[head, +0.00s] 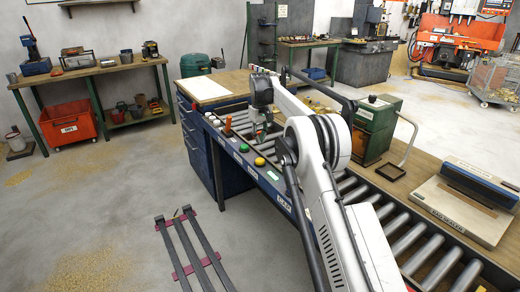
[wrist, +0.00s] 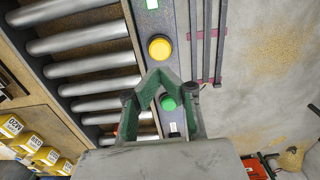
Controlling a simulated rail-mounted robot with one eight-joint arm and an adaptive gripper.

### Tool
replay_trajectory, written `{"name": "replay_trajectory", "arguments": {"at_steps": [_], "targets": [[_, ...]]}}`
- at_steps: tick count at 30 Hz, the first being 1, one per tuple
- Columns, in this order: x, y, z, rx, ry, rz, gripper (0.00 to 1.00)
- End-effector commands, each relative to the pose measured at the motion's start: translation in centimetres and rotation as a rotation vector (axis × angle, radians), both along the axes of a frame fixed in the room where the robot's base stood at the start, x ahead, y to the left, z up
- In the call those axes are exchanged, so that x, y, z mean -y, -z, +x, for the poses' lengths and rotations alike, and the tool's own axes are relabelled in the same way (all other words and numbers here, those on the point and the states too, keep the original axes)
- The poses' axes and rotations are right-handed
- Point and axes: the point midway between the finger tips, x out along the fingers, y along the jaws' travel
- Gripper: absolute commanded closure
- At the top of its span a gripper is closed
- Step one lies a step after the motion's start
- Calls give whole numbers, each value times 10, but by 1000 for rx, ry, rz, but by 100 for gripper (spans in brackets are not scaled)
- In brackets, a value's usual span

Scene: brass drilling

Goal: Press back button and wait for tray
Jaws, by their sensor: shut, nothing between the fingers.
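A row of buttons sits on the blue front rail of the roller conveyor. The green button (head: 243,148) and the yellow button (head: 260,162) show in the head view, with an orange-red control (head: 228,126) further back. In the wrist view the yellow button (wrist: 159,47) lies just beyond my fingertips, and the green button (wrist: 168,103) shows between my fingers. My gripper (wrist: 160,73) is shut and empty, above the rail; whether it touches anything I cannot tell. In the head view my gripper (head: 261,135) is partly hidden by my arm. No tray is clearly visible on the rollers.
The conveyor rollers (head: 408,240) run to the front right, partly behind my arm. A green machine (head: 376,128) and a bag sealer (head: 466,200) stand on the bench behind. Yellow bins (wrist: 30,142) show at lower left in the wrist view.

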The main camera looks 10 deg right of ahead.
Motion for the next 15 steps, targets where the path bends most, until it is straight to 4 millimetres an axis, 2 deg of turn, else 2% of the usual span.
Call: {"name": "replay_trajectory", "arguments": {"at_steps": [1, 6, 15], "targets": [[0, -9, 0, 0, 0, 0, 100], [0, -28, 0, 0, 0, 0, 100], [0, -36, 0, 0, 0, 0, 100]]}}
